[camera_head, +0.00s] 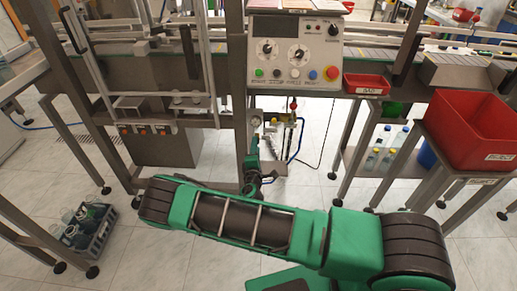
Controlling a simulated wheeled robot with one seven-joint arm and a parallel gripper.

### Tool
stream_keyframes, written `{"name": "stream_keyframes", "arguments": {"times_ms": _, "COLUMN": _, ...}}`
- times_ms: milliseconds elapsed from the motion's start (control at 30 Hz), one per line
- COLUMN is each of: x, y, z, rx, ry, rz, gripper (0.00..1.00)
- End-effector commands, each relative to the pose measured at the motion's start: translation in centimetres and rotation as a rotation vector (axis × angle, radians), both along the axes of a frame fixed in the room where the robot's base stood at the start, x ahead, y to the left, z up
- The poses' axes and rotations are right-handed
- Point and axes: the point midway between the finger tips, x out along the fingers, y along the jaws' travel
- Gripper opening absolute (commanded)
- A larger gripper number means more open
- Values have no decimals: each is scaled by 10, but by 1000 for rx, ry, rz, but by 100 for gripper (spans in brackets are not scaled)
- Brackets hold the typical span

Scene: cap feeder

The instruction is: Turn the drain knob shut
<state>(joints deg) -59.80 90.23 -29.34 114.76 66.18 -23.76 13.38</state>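A small assembly of fittings with yellow and red parts (290,124) hangs below the control panel, in the middle of the view. The drain knob is too small to pick out with certainty among these fittings. My green arm reaches across the foreground, and its dark and green wrist end stands just left of the fittings. My gripper (255,124) seems to be at the top of that wrist, close to the fittings. Its fingers are too small and dark to tell if they are open or touching anything.
The control panel (293,50) with dials and a red button is above. A red bin (478,125) stands at the right, and a small red tray (366,84) is beside the panel. A bottle crate (88,238) sits on the floor at left. Metal frame legs surround the fittings.

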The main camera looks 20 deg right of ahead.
Motion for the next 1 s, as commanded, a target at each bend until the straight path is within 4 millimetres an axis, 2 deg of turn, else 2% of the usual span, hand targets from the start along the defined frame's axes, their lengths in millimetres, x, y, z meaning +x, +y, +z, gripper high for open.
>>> {"name": "stream_keyframes", "arguments": {"times_ms": 167, "x": -22, "y": 8, "z": 1, "rx": -3, "ry": 1, "rz": 2, "gripper": 38}}
{"name": "stream_keyframes", "arguments": {"times_ms": 400, "x": -66, "y": 22, "z": 2, "rx": -1, "ry": 3, "rz": 3, "gripper": 38}}
{"name": "stream_keyframes", "arguments": {"times_ms": 600, "x": -92, "y": 30, "z": 2, "rx": 1, "ry": 5, "rz": 2, "gripper": 38}}
{"name": "stream_keyframes", "arguments": {"times_ms": 767, "x": -101, "y": 33, "z": 3, "rx": 1, "ry": 2, "rz": 2, "gripper": 38}}
{"name": "stream_keyframes", "arguments": {"times_ms": 1000, "x": -103, "y": 33, "z": 3, "rx": 1, "ry": 2, "rz": 2, "gripper": 38}}
